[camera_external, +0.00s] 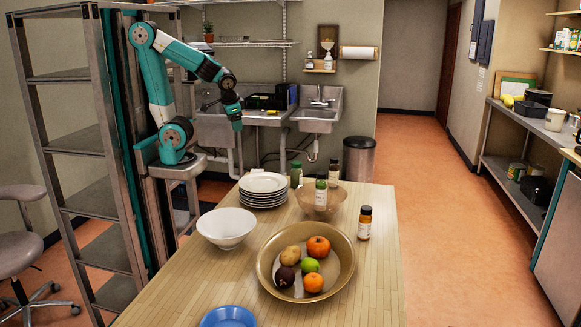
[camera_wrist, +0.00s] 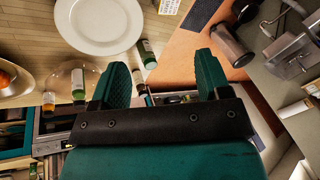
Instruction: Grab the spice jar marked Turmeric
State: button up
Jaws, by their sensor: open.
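Several spice jars stand at the far end of the wooden table. A green-capped jar (camera_external: 296,175) is beside the plates, another (camera_external: 321,195) stands at the glass bowl, a dark-capped jar (camera_external: 334,172) is behind it, and an amber jar (camera_external: 365,223) is at the right edge. The wrist view shows a green jar (camera_wrist: 148,54), one at the bowl (camera_wrist: 78,84) and an amber one (camera_wrist: 48,101). Their labels are too small to read, so I cannot tell which is Turmeric. My gripper (camera_external: 237,124) is open and empty, above and beyond the table; its fingers show in the wrist view (camera_wrist: 160,62).
A stack of white plates (camera_external: 263,183), a white bowl (camera_external: 227,228), a fruit bowl (camera_external: 342,270) and a blue dish (camera_external: 228,317) crowd the table around the jars. The clear glass bowl (camera_external: 341,199) is close to them. A metal shelf rack (camera_external: 75,140) stands at left.

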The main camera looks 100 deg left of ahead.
jog(key=shift+o, duration=0.2)
dwell(0.5)
jog(key=m+t+h+b, duration=0.4)
jog(key=m+b, duration=0.2)
send_over(365, 207)
jog(key=s+d, duration=0.1)
jog(key=s, duration=0.5)
notch_tip(365, 207, down, 6)
jog(key=p+x, duration=0.3)
jog(key=x, duration=0.7)
jog(key=shift+w+d+f, duration=0.1)
jog(key=shift+w+f, duration=0.15)
jog(key=shift+w, duration=0.05)
jog(key=shift+t, duration=0.3)
jog(key=shift+a+p+x, duration=0.2)
jog(key=shift+p+x, duration=0.55)
jog(key=shift+x, duration=0.85)
jog(key=shift+a+p+x, duration=0.15)
jog(key=shift+p+x, duration=0.55)
jog(key=shift+x, duration=0.85)
jog(key=c, duration=1.3)
